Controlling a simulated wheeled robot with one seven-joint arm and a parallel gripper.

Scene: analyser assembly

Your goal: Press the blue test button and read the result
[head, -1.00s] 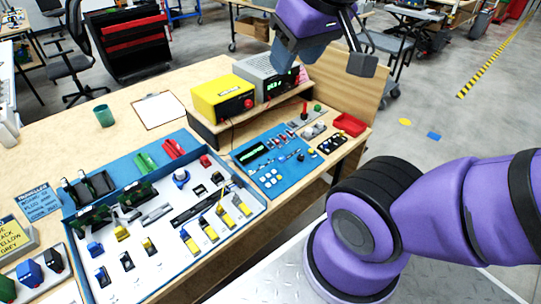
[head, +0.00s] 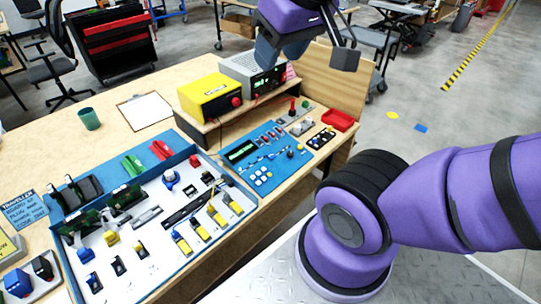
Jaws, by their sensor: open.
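The blue control panel (head: 249,172) lies on the wooden bench, with a dark display showing green text (head: 240,151), several white buttons (head: 262,178), small toggles and a dark round knob (head: 290,154). I cannot pick out a blue test button on it at this size. My gripper (head: 306,54) is open and empty at the top of the view, its two dark fingers spread wide. It hangs well above the bench, in front of the grey instrument in the picture, and touches nothing.
A yellow box (head: 209,98) and a grey instrument with a lit readout (head: 251,70) stand on a raised shelf behind the panel. A blue-rimmed parts tray (head: 65,262) lies left of the panel. A red bin (head: 338,120) sits right. A green cup (head: 89,118) and clipboard are further back.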

